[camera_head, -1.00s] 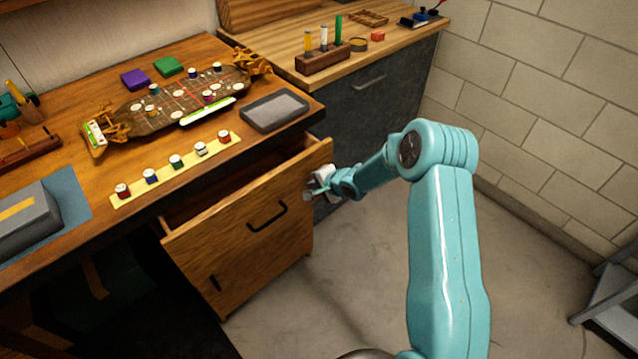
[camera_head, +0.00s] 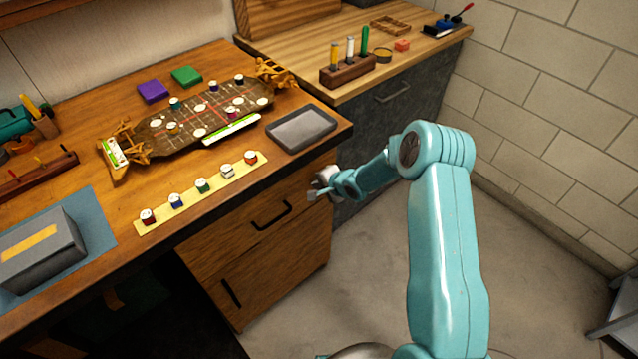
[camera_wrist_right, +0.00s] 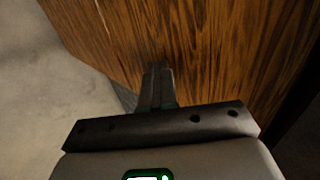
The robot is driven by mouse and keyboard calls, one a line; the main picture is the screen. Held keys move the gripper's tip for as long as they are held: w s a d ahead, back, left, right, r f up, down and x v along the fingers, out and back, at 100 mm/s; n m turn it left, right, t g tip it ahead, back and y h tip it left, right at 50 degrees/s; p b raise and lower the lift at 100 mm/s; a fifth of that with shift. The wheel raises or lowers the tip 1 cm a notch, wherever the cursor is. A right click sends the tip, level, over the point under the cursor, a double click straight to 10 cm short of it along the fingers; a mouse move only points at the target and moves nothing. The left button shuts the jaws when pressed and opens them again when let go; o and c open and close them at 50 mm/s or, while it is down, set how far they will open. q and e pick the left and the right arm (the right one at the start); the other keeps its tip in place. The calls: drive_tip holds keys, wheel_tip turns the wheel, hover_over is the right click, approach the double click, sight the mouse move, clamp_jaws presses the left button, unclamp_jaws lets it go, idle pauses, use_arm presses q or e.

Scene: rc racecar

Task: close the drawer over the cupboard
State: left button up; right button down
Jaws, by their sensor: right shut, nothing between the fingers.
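The wooden drawer (camera_head: 248,227) with a black bar handle (camera_head: 271,216) sits under the desk top, above the cupboard door (camera_head: 275,275). No opening shows above the drawer front, which looks flush with the cabinet. My right gripper (camera_head: 316,194) is at the right end of the drawer front, shut and empty. In the right wrist view the shut fingers (camera_wrist_right: 159,88) point at the wood-grain front (camera_wrist_right: 200,50), at or very near its surface; I cannot tell whether they touch. My left gripper is not in view.
The desk top holds a skateboard-like chassis (camera_head: 200,118), a strip of small jars (camera_head: 203,193), a grey tray (camera_head: 301,129) and a grey box (camera_head: 40,250). A darker cabinet (camera_head: 380,125) stands behind my right gripper.

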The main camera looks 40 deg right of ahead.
drive_tip(key=shift+w+r, duration=0.2)
drive_tip(key=shift+w, duration=0.05)
drive_tip(key=shift+w, duration=0.1)
idle(0.4)
drive_tip(key=shift+a, duration=0.1)
